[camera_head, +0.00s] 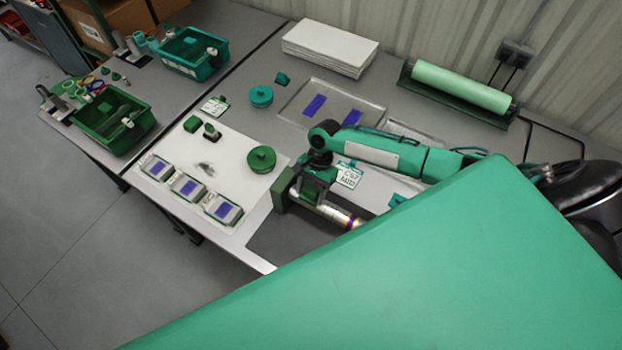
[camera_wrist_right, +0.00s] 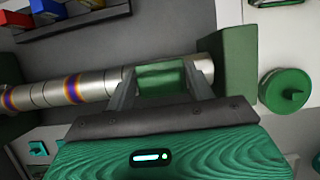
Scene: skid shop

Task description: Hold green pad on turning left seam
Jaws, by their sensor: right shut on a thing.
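My right gripper (camera_head: 314,192) is over the left end of a metal pipe (camera_head: 333,212). In the right wrist view, the gripper (camera_wrist_right: 160,72) is shut on a green pad (camera_wrist_right: 161,79). The pad lies against the pipe (camera_wrist_right: 40,94), close to the dark green end block (camera_wrist_right: 236,72). The pipe surface under the pad is hidden. One heat-tinted seam (camera_wrist_right: 73,88) is bare beside the gripper, and another (camera_wrist_right: 8,101) is farther left. In the head view, a tinted seam (camera_head: 351,223) shows right of the gripper. Whether the pipe turns cannot be told. My left gripper is not in view.
A round green knobbed part (camera_head: 261,160) sits near the gripper on the white mat (camera_head: 228,148). Several grey blocks with blue tops (camera_head: 186,186) line the mat's front edge. Green bins (camera_head: 112,118) stand at the left. A green roll (camera_head: 460,86) is at the back right.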

